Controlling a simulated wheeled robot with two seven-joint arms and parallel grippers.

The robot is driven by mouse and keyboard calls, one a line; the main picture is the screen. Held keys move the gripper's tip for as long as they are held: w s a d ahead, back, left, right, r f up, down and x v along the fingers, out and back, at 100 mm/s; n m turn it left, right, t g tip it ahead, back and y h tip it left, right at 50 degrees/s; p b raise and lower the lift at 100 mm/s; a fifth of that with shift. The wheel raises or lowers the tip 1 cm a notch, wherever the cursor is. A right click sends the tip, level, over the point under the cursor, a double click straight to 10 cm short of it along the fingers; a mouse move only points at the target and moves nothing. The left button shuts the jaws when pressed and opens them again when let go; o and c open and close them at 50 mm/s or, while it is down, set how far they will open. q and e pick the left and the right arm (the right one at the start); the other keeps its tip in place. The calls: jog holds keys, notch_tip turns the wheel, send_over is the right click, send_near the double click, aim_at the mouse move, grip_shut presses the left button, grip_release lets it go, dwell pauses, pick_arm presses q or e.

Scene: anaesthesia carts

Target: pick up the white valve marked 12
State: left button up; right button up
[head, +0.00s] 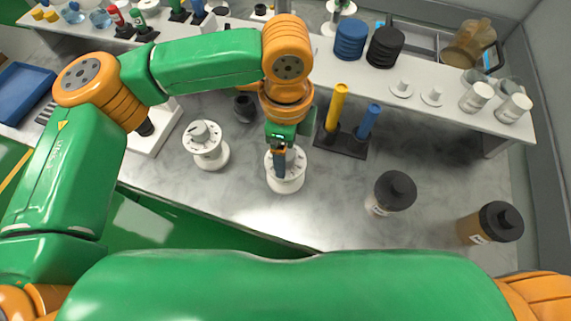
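Two white round valves with dial-like tops stand on the grey marbled worktop (330,215). One valve (288,184) is under my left gripper (280,172), and the other valve (210,158) stands to its left. I cannot read a 12 on either one. My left arm reaches over from the left, and its gripper points down onto the top of the nearer-centre valve, hiding part of it. I cannot tell whether the fingers are open or closed, or whether they touch the valve. My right gripper is not in view.
A black stand with a yellow cylinder (336,108) and a blue cylinder (368,122) is close to the right of my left gripper. Two black-lidded jars (391,192) (490,223) stand further right. A raised shelf (440,112) behind holds cups and discs.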

pick_arm(q)
jog(key=shift+w, duration=0.15)
jog(key=shift+s, duration=0.25)
jog(key=c, duration=0.9)
jog(key=shift+w, duration=0.1)
grip_shut()
